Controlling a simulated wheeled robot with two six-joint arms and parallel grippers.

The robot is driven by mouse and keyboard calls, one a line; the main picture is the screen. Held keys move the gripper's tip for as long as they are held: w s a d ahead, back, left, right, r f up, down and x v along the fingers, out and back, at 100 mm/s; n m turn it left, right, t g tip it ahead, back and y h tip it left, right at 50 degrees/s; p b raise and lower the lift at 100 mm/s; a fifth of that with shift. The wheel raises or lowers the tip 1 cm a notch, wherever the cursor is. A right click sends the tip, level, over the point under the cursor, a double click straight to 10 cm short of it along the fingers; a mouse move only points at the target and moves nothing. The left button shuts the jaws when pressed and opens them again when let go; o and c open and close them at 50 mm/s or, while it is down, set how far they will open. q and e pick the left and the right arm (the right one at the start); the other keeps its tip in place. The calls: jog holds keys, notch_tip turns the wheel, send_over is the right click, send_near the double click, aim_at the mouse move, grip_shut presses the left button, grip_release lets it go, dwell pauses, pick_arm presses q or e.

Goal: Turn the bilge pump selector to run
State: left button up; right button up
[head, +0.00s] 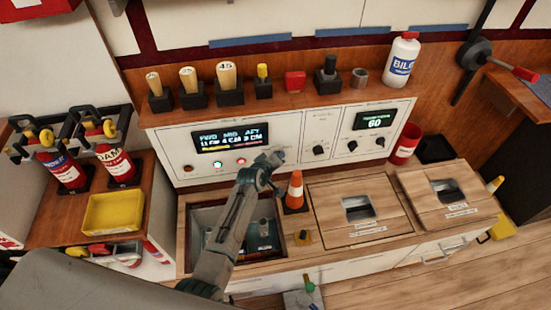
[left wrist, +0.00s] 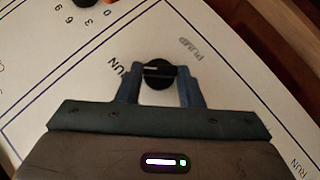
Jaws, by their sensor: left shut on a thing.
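My left gripper (head: 275,160) reaches up to the white control panel (head: 291,134), just right of the depth display. In the left wrist view, its two fingers (left wrist: 159,88) are closed around a round black selector knob (left wrist: 158,75). The knob has a short white line on its left part in that view, on the side where the word RUN (left wrist: 118,72) is printed. The word PUMP (left wrist: 190,48) is printed beyond it. In the head view the gripper hides this knob. My right gripper is in neither view.
An orange cone (head: 295,191) stands just below the gripper, beside an open sink-like bin (head: 205,215). Black knobs (head: 319,150) sit to the right on the panel. A shelf above holds several handled tools and a white bottle (head: 402,60).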

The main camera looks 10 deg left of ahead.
pick_arm(q)
jog(key=shift+f, duration=0.1)
jog(key=o, duration=1)
jog(key=shift+c, duration=0.2)
jog(key=v, duration=1.1)
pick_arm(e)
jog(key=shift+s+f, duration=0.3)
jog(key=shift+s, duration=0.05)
pick_arm(q)
jog(key=shift+w, duration=0.1)
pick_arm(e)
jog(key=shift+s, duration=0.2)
